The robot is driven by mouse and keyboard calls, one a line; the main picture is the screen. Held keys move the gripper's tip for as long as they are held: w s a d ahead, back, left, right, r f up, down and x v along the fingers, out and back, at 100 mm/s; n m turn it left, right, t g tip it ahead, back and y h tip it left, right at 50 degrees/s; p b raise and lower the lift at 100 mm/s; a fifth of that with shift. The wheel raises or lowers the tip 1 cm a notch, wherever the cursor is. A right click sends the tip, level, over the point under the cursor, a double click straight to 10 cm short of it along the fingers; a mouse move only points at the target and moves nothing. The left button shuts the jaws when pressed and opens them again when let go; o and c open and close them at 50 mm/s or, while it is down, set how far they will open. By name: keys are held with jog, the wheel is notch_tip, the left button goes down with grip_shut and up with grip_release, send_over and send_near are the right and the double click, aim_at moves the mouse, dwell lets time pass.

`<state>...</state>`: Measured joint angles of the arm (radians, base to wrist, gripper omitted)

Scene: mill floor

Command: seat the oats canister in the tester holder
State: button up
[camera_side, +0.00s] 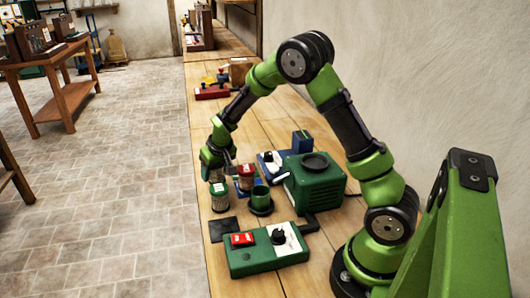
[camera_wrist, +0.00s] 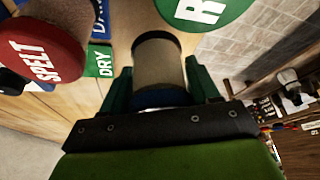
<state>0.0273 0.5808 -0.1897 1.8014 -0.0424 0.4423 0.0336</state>
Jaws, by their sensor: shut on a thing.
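My gripper (camera_side: 217,168) is at the left edge of the bench, above the canisters. In the wrist view its two green fingers (camera_wrist: 160,88) are shut on a tan canister (camera_wrist: 158,65) with a blue band at the near end and a dark rim at the far end. No name shows on it, so I cannot tell that it is the oats. In the side view it is mostly hidden by the gripper. A green open cup (camera_side: 261,198) on a dark round foot, which looks like the holder, stands to the right and appears empty, beside the green tester (camera_side: 315,182).
A red-lidded canister (camera_side: 246,178), marked SPELT in the wrist view (camera_wrist: 40,55), and a green-lidded one (camera_side: 218,193) stand close by. A green control box (camera_side: 266,252) is in front. A blue device (camera_side: 270,162) is behind. A dark plate (camera_side: 222,229) lies near the bench edge.

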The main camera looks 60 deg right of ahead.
jog(key=r, duration=0.6)
jog(key=shift+d, duration=0.25)
jog(key=s+d+r+m+h, duration=0.1)
jog(key=s+d+m, duration=0.1)
jog(key=s+d, duration=0.35)
jog(key=s+d+r+m, duration=0.1)
jog(key=s+d+m, duration=0.15)
jog(key=d, duration=0.55)
jog(key=s+d+f+g, duration=0.1)
jog(key=s+d, duration=0.4)
jog(key=s, duration=0.4)
jog(key=shift+h, duration=0.3)
jog(key=shift+w+d+f, duration=0.1)
jog(key=shift+w+f, duration=0.05)
jog(key=shift+f, duration=2.7)
jog(key=shift+f, duration=0.3)
jog(key=shift+r, duration=0.3)
jog(key=shift+r, duration=0.55)
jog(key=shift+f, duration=0.75)
